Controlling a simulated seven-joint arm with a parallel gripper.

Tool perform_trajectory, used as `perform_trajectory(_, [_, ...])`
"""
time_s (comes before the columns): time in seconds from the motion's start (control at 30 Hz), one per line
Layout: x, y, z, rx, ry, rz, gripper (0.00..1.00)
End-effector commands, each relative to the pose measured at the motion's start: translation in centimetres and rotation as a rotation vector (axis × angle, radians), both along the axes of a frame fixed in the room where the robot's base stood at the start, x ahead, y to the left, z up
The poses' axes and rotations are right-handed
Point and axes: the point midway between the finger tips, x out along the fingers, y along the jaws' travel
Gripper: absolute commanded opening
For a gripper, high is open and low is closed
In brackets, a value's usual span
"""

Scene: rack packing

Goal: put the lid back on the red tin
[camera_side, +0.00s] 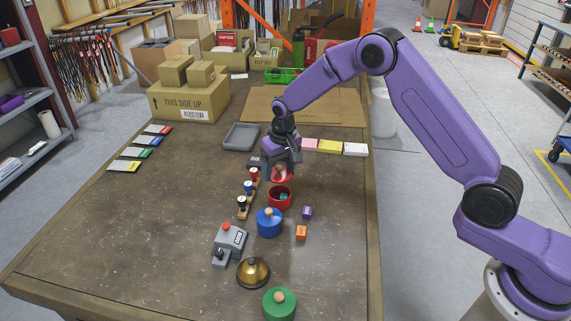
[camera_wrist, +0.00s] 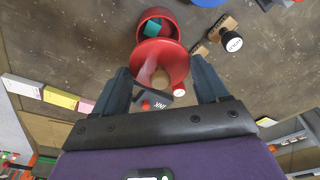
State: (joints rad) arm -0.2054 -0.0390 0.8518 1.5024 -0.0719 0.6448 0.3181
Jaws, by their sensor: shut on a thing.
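The red tin (camera_side: 279,203) stands open on the table, with a teal block (camera_wrist: 153,29) inside it. The tin also shows at the top of the wrist view (camera_wrist: 146,44). My gripper (camera_side: 281,168) is shut on the red lid (camera_side: 283,179) by its wooden knob (camera_wrist: 160,79). The lid is held above the table, just behind the tin in the side view and apart from it. In the wrist view the lid (camera_wrist: 158,57) overlaps the tin's near edge. The grip on the knob is partly hidden in the side view.
A blue tin (camera_side: 269,224) and a green tin (camera_side: 279,305), both lidded, stand nearer the camera. Stamps (camera_side: 248,188) stand left of the red tin. Purple (camera_side: 307,212) and orange (camera_side: 301,232) cubes lie to the right. A grey tray (camera_side: 240,138) sits behind.

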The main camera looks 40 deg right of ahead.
Motion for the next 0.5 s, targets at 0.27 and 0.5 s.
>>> perform_trajectory(0.27, [0.0, -0.1, -2.4, -0.001, 0.002, 0.000, 0.45])
perform_trajectory(0.5, [0.0, -0.1, -4.3, 0.000, 0.000, 0.000, 0.45])
